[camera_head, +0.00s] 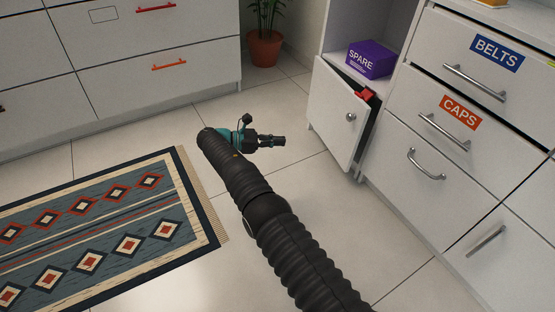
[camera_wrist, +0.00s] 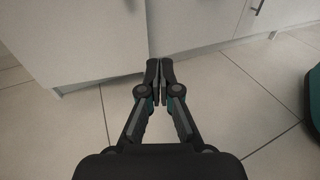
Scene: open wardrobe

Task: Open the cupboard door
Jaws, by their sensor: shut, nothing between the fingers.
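The white cupboard door (camera_head: 338,117) is ajar in the head view, below the open shelf. A dark gap shows along its right edge. White cabinet fronts (camera_wrist: 75,45) lie beyond the fingertips there; I cannot tell for sure which one is the door. Most of the cupboard's inside is hidden.
A red object (camera_head: 364,94) is at the door's top edge. A purple SPARE box (camera_head: 370,59) stands on the shelf above. Drawers with bar handles (camera_head: 444,131) are on the right. A patterned rug (camera_head: 110,230) lies left. Tiled floor (camera_head: 305,180) before the door is clear.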

